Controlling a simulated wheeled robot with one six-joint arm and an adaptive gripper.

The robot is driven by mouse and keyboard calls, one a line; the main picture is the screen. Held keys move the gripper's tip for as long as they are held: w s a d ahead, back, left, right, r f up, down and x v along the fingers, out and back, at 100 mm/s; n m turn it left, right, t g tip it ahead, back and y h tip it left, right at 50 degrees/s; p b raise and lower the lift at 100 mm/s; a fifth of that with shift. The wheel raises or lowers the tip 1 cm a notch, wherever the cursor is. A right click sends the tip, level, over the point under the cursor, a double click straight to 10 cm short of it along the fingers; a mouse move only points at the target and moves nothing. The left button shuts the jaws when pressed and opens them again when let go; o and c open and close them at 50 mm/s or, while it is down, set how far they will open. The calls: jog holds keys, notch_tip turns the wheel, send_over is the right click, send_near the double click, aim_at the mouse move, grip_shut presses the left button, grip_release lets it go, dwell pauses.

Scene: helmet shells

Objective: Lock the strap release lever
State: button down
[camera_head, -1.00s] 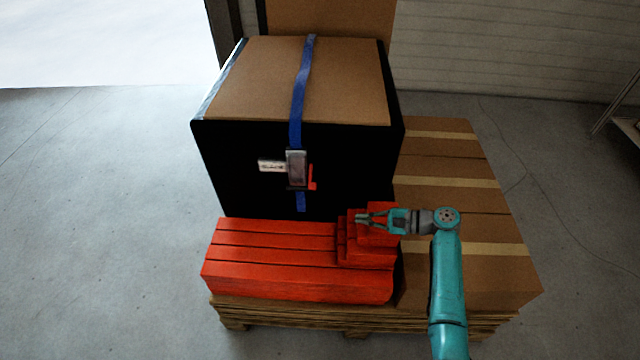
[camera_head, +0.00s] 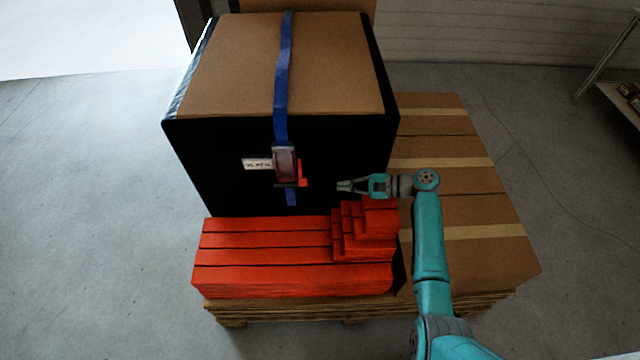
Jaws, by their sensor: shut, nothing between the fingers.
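The strap release lever (camera_head: 303,173) is a small red part on the right side of a grey metal buckle (camera_head: 285,163). The buckle sits on a blue strap (camera_head: 284,80) that runs over the top of a large box and down its black front face (camera_head: 225,180). My gripper (camera_head: 341,187) is shut and empty. In the picture it is to the right of the lever and slightly lower, with its tips pointing left and a gap between them. How far it is from the black face in depth is hard to tell.
Red stepped blocks (camera_head: 350,240) and long red beams (camera_head: 265,250) lie in front of the box. Brown cartons (camera_head: 460,205) stand at the right, on a wooden pallet (camera_head: 300,312). A white label (camera_head: 256,164) is left of the buckle. Bare floor surrounds the pallet.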

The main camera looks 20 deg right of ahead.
jog(key=x, duration=0.9)
jog(key=shift+a, duration=0.4)
